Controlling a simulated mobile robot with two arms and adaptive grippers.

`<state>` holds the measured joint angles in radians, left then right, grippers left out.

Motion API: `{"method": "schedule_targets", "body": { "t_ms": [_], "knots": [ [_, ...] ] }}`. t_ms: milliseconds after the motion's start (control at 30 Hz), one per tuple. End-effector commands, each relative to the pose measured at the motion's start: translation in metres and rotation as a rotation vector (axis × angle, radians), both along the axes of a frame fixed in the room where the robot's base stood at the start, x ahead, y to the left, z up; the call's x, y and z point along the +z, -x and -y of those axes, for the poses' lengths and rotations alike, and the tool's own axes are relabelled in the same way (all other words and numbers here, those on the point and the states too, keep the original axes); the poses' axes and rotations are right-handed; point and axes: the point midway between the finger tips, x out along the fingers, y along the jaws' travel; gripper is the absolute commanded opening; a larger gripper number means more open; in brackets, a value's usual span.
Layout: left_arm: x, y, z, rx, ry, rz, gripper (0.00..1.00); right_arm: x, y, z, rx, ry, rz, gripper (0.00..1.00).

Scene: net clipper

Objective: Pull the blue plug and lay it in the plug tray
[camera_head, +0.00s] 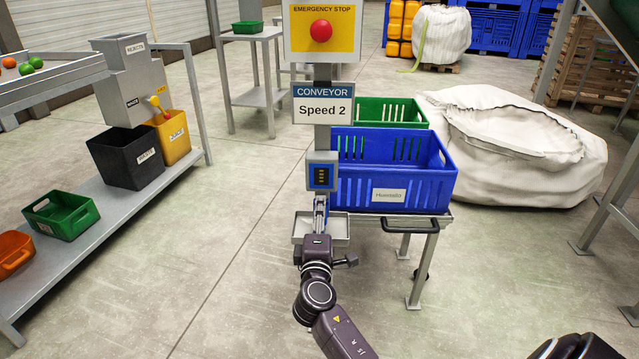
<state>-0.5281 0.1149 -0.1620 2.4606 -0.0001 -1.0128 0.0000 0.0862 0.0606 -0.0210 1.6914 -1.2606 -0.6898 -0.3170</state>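A grey control box (322,176) with a blue-framed dark panel is on the post below the "Speed 2" sign. A small grey metal tray (340,228) is just below it on the post, partly hidden by my gripper. My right gripper (320,201) points away from me, over the tray and right below the box. Its fingers look close together, but their opening is too small to make out. A little blue shows beside the fingers; I cannot tell whether it is the blue plug or whether it is held. My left gripper is not in view.
A blue crate (395,192) sits on a metal stand right of the post, with a green crate (410,110) behind. A black handle (402,227) juts from the stand. An emergency stop (321,31) is above. A shelf with bins is left; floor between is clear.

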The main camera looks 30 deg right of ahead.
Motion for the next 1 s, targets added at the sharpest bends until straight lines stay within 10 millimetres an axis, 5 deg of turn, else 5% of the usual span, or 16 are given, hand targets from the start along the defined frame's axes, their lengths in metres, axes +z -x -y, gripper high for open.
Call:
{"method": "schedule_targets", "body": {
  "t_ms": [100, 133, 300, 667, 1000],
  "knots": [
    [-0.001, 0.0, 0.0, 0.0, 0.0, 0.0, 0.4, -0.011, 0.002, 0.002, -0.005, -0.007, -0.017, 0.01],
    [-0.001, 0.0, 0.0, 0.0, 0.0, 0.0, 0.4, -0.011, 0.002, 0.002, -0.005, -0.007, -0.017, 0.43],
    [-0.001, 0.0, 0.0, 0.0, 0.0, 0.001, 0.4, -0.011, 0.002, 0.002, -0.005, -0.007, -0.018, 0.6],
    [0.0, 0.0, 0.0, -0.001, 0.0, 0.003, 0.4, -0.013, 0.007, -0.003, -0.005, -0.01, -0.02, 0.6],
    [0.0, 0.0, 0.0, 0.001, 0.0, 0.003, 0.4, -0.007, 0.059, -0.043, -0.001, -0.007, -0.01, 0.6]
  ]
}}
